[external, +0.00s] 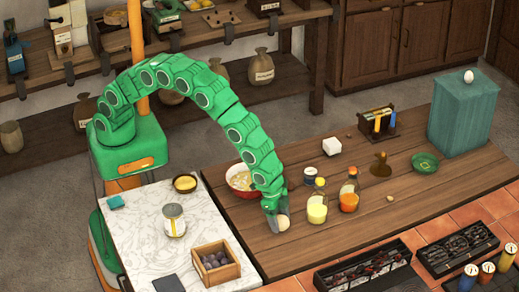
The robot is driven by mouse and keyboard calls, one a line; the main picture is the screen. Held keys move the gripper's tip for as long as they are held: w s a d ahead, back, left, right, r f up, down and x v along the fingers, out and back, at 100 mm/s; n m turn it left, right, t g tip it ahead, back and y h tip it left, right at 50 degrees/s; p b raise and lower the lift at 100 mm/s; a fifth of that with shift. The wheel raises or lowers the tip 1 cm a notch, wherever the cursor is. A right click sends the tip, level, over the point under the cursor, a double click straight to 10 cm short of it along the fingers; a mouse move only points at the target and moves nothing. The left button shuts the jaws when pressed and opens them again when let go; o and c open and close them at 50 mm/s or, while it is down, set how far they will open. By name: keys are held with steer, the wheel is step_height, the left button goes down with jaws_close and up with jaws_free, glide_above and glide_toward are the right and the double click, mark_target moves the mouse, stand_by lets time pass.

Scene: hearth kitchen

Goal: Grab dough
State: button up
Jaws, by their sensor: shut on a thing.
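My gripper (277,221) is at the end of my green segmented arm, low over the left part of the wooden table. It is shut on a pale, rounded lump that looks like the dough (284,222). Part of the lump is hidden by the gripper's fingers. I cannot tell whether the lump touches the table. A red-rimmed bowl (236,187) with pale contents stands just behind my arm.
Bottles with yellow (317,211) and orange (348,201) contents stand close right of my gripper, with a small jar (310,203) behind. A marble counter (150,250) holds a can (174,221) and a wooden box (215,263).

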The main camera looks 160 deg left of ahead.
mark_target(281, 217)
steer(key=shift+r, duration=0.55)
step_height(281, 217, up, 2)
steer(key=shift+r, duration=0.1)
steer(key=s+d+r, duration=0.7)
steer(key=s+r, duration=0.2)
steer(key=s, duration=0.3)
steer(key=shift+r, duration=0.35)
